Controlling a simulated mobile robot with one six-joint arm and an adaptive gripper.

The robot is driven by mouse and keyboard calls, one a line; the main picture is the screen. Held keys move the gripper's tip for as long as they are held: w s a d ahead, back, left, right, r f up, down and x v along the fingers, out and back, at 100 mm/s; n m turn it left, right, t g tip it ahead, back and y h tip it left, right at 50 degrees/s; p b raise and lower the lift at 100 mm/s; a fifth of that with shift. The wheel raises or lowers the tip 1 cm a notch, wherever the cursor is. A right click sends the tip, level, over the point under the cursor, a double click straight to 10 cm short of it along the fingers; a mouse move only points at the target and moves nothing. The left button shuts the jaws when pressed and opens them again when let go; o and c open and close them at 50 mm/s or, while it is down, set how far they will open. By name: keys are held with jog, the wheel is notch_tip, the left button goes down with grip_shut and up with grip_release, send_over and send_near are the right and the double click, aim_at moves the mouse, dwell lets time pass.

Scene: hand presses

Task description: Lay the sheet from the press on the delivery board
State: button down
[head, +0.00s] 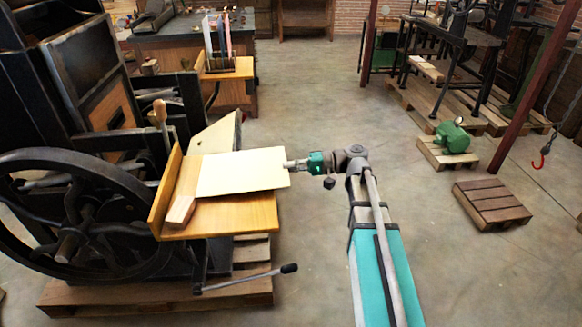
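The cream sheet (240,174) is flat and roughly level over the wooden delivery board (245,218) at the side of the black press (95,85). The sheet's right edge sticks out a little past the board. I cannot tell whether the sheet touches the board or is just above it. My gripper (291,164) comes in from the right and its fingers meet the sheet's right edge, seemingly shut on it. The fingertips are small in view.
A large black flywheel (75,240) and a lever with a dark grip (250,280) are near the board. A small shelf with upright cards (232,68) is behind. A green motor (452,137) and a pallet (490,204) stand at right. The floor between is clear.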

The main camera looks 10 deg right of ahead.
jog(key=shift+f+b, duration=0.65)
jog(key=shift+f, duration=0.2)
jog(key=c, duration=0.7)
grip_release()
jog(key=shift+f+b, duration=0.75)
jog(key=shift+d, duration=0.45)
dwell(0.5)
jog(key=shift+d, duration=0.35)
jog(key=shift+d, duration=0.7)
